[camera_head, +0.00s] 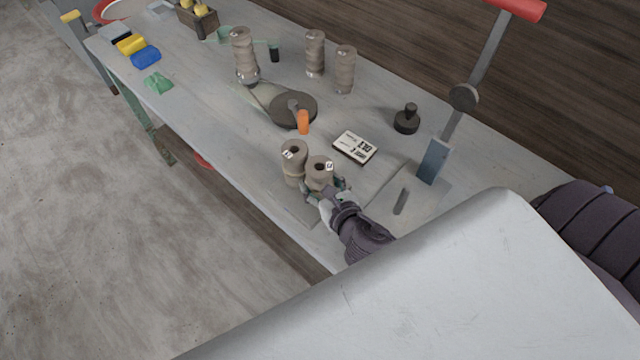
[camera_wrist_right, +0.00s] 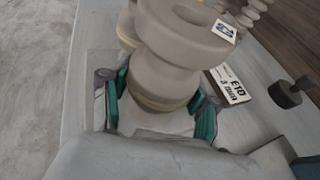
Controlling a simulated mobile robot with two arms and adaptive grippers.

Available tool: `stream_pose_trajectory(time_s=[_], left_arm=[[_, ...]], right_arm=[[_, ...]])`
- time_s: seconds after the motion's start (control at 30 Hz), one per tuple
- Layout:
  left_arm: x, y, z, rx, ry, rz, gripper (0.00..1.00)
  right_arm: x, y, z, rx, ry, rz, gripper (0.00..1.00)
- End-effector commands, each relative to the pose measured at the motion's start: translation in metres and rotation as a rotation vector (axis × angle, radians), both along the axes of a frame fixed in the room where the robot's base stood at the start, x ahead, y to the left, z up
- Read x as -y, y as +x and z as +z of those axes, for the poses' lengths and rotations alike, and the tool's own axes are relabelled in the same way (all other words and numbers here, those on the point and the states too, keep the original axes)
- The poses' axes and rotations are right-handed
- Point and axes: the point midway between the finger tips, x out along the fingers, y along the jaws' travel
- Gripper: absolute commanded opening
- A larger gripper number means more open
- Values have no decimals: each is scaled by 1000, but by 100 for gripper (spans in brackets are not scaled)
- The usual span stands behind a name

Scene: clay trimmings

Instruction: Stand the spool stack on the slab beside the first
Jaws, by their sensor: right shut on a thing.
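Two clay-coloured spool stacks stand close together near the front edge of the table. The first spool stack (camera_head: 293,163) is on the left, with a small white label on top. The other spool stack (camera_head: 319,171) is just right of it, and also fills the middle of the wrist view (camera_wrist_right: 170,65). My right gripper (camera_head: 324,188) is shut on this right stack, with a green-padded finger on each side low down. A thin grey slab (camera_head: 288,207) shows at their front; the held stack's base is hidden, so contact is unclear. My left gripper is out of view.
A white printed card (camera_head: 355,147) lies behind the stacks. A dark turntable (camera_head: 293,109) with an orange piece (camera_head: 303,122) is further back. Taller spool columns (camera_head: 244,55), a dark knobbed stamp (camera_head: 406,119) and a red-handled lever stand (camera_head: 434,160) are around.

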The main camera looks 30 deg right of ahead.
Motion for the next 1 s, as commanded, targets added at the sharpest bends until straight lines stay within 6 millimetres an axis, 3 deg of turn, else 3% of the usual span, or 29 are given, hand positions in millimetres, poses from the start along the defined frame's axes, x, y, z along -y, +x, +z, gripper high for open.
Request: stream_pose_trajectory(time_s=[0.17,0.2,0.3,0.7,0.87,1.0], left_arm=[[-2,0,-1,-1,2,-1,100],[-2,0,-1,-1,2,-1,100],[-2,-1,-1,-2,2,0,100],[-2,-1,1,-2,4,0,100],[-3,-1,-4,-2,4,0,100],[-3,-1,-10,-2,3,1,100]], right_arm=[[0,1,-2,3,0,1,15],[0,0,-3,0,1,0,67],[0,0,-3,0,1,0,84],[0,-1,2,0,0,0,86],[-2,-24,6,-3,2,2,86],[-3,-53,16,-4,0,2,86]])
